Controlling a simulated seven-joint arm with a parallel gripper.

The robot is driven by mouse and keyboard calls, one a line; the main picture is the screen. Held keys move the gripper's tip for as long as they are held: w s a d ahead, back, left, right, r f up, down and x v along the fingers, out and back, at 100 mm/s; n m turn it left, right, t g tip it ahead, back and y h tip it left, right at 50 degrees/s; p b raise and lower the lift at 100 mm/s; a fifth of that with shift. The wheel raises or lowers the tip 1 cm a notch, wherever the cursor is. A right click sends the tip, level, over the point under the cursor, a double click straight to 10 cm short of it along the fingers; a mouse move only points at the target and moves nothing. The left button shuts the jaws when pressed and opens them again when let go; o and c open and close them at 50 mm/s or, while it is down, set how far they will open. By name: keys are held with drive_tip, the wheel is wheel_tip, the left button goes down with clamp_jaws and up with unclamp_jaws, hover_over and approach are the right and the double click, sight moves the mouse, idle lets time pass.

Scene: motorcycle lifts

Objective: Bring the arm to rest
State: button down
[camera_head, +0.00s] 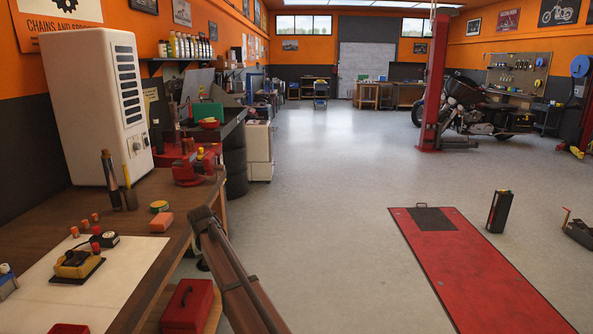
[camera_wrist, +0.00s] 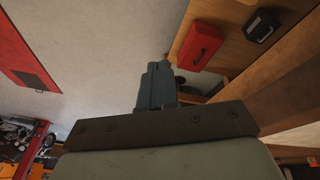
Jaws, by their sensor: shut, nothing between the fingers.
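My gripper (camera_wrist: 158,72) shows in the wrist view with its fingers together and nothing between them. It is over the floor, apart from the bench. In the head view, a long brown link at the bottom centre reaches up beside the bench edge; I cannot make out the fingers there.
A wooden workbench (camera_head: 160,270) with tools fills the left, with a red toolbox (camera_head: 188,306) low at its front; the toolbox also shows in the wrist view (camera_wrist: 195,47). A red lift platform (camera_head: 470,265) lies right. The floor between (camera_head: 340,230) is clear.

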drive_tip(key=s+d+f+m+g+h, duration=0.1)
drive_tip(key=s+d+f, duration=0.2)
drive_tip(key=d+f, duration=0.55)
drive_tip(key=s+d+f+g, duration=0.1)
drive_tip(key=s+d+f, duration=0.1)
drive_tip(key=d+f, duration=0.65)
drive_tip(key=s+d+f+m+g, duration=0.1)
drive_tip(key=s+d+f, duration=0.55)
drive_tip(key=f, duration=0.25)
drive_tip(key=s+d+f+g, duration=0.2)
drive_tip(key=s+d+f, duration=0.45)
drive_tip(key=f, duration=0.25)
drive_tip(key=s+d+f+m+g, duration=0.1)
drive_tip(key=s+d+f, duration=0.3)
drive_tip(key=s, duration=0.9)
drive_tip(key=s+d+f+m+g, duration=0.1)
drive_tip(key=s+d+f, duration=0.3)
drive_tip(key=s, duration=1)
drive_tip(key=s+d+f+m+g, duration=0.1)
drive_tip(key=s+d+f+g, duration=0.2)
drive_tip(key=s+d, duration=0.4)
drive_tip(key=s+f, duration=0.1)
drive_tip(key=s, duration=0.5)
drive_tip(key=shift+s+d+f+y, duration=0.2)
drive_tip(key=shift+s+d+y, duration=0.05)
drive_tip(key=shift+d+y, duration=0.15)
